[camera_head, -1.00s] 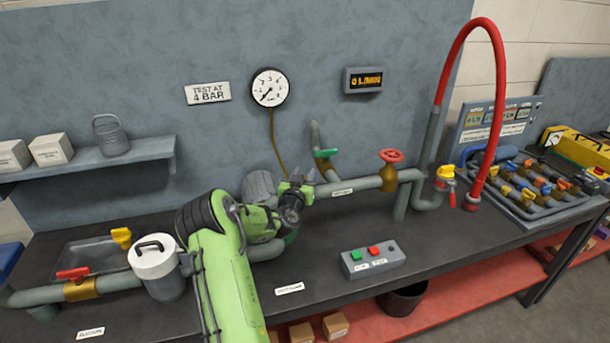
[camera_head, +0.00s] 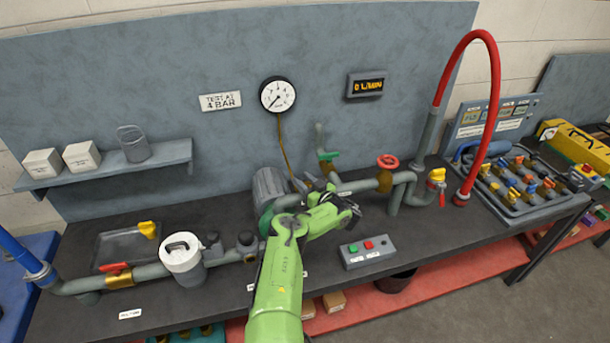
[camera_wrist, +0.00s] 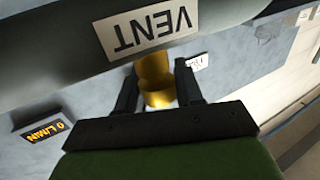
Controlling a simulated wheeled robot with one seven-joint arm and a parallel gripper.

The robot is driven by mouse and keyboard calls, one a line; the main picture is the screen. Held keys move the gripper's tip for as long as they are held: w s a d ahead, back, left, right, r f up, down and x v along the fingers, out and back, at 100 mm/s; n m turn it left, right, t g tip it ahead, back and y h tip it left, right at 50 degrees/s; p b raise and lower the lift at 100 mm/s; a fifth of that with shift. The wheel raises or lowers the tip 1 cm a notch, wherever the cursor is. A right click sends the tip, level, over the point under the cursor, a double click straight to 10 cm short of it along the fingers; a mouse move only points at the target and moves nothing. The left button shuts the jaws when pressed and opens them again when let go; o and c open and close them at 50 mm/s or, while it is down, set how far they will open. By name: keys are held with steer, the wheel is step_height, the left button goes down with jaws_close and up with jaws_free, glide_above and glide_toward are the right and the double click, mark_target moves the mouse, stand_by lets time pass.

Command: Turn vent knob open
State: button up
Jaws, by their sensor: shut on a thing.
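In the wrist view, my gripper (camera_wrist: 156,73) has its two dark fingers on either side of a brass-yellow round piece, seemingly the vent knob (camera_wrist: 153,67), and is shut on it. A grey cylindrical body with an upside-down VENT label (camera_wrist: 147,27) lies just beside the brass piece. The knob's turn position cannot be told.
A red-wheel valve (camera_head: 387,162), a green-handled valve (camera_head: 328,156) and a button box (camera_head: 367,251) surround the arm's end. The round gauge (camera_head: 277,95) hangs behind; the flow display (camera_head: 366,84) reads 0 L/MIN. A white-lidded canister (camera_head: 182,258) stands left.

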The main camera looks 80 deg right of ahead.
steer(key=n+t+y+b, duration=0.1)
steer(key=b, duration=0.1)
steer(key=n+y+b, duration=0.1)
steer(key=y+b, duration=0.1)
steer(key=shift+w+a+f+n+t, duration=0.1)
steer(key=shift+a+f+n+t, duration=0.05)
steer(key=shift+f+n+t, duration=0.2)
steer(key=n+t+y+b, duration=0.1)
steer(key=y+b, duration=0.1)
steer(key=b, duration=0.2)
steer(key=shift+a+y, duration=0.15)
steer(key=shift+y, duration=0.15)
steer(key=shift+r+n+y+b, duration=0.15)
steer(key=shift+n+y+b, duration=0.2)
steer(key=shift+y+b, duration=0.25)
steer(key=shift+w, duration=0.1)
steer(key=o, duration=1)
steer(key=shift+c, duration=0.2)
steer(key=shift+r, duration=0.1)
